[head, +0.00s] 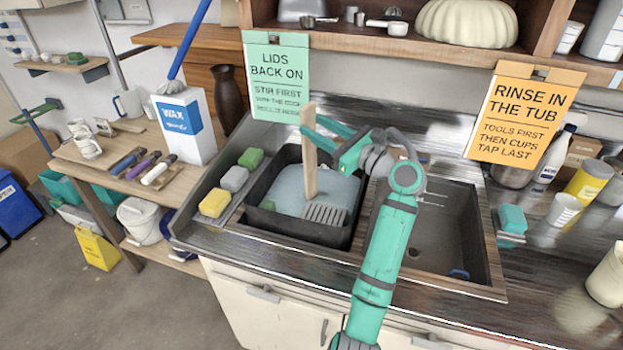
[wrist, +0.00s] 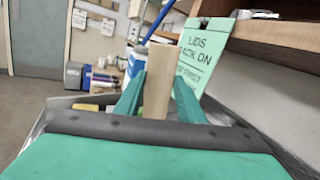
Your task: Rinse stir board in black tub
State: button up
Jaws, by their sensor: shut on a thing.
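The stir board (head: 309,155) is a flat pale wooden strip. It stands upright above the black tub (head: 267,231), with its lower end down at the bluish water (head: 282,188) in the tub; I cannot tell how deep it reaches. My gripper (head: 318,137) is shut on the upper part of the board, over the tub. In the wrist view the board (wrist: 157,82) stands between the two green fingers (wrist: 158,95). A grey slotted piece (head: 325,214) lies at the tub's front right.
Yellow, grey and green sponges (head: 214,203) line the ledge left of the tub. A green "Lids back on" sign (head: 276,80) hangs behind the tub, and an orange rinse sign (head: 522,110) hangs right. A wooden shelf (head: 420,45) overhangs the back.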

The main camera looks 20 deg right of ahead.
notch_tip(320, 180, up, 12)
jog(key=s+a, duration=0.1)
jog(key=s, duration=0.1)
dwell(0.9)
dwell(0.8)
notch_tip(320, 180, up, 5)
jog(key=shift+r, duration=0.1)
dwell(0.5)
dwell(0.4)
